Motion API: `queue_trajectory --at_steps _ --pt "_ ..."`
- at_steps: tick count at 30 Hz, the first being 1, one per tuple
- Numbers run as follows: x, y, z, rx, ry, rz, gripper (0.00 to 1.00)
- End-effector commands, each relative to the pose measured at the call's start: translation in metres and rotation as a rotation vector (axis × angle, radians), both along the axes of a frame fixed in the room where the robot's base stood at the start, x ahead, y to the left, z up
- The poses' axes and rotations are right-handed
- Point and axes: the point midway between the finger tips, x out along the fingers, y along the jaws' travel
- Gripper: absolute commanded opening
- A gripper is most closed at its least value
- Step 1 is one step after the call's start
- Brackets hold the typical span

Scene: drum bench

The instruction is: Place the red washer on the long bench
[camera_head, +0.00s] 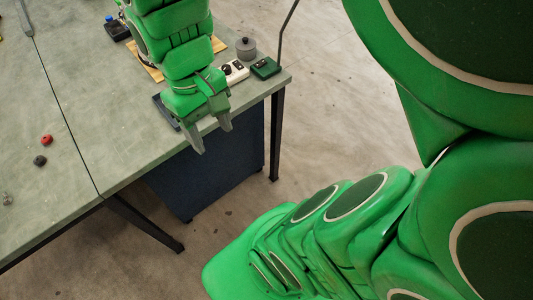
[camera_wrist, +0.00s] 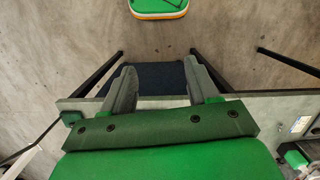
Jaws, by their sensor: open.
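A small red washer (camera_head: 46,140) lies on the grey-green top of the left bench section (camera_head: 50,190), left of the dark seam, in the head view. My gripper (camera_head: 211,138) hangs at the front edge of the right bench section (camera_head: 120,120), well to the right of the washer. Its two fingers are apart with nothing between them. In the wrist view my gripper (camera_wrist: 160,66) is also open and empty, above the floor and a dark blue cabinet. The washer does not show there. I cannot tell which section is the long bench.
A dark round piece (camera_head: 40,160) lies close to the red washer, and a small silver piece (camera_head: 7,199) lies at the left edge. A grey lidded pot (camera_head: 246,48), a white switch box (camera_head: 235,71) and a green box (camera_head: 265,67) stand near the right corner. The blue cabinet (camera_head: 215,165) is below.

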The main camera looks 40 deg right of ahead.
Motion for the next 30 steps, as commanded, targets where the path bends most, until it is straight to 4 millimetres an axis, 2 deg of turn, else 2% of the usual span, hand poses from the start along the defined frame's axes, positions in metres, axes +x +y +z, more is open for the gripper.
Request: queue_trajectory --at_steps 1,3,9,30 --pt "-0.015 -0.007 -0.001 -0.022 -0.015 -0.038 0.59" --pt "-0.030 -0.008 -0.007 -0.028 -0.017 -0.075 0.59" --pt "-0.057 -0.010 -0.020 -0.034 -0.009 -0.141 0.59" --pt "-0.061 -0.009 -0.023 -0.030 -0.009 -0.151 0.59"
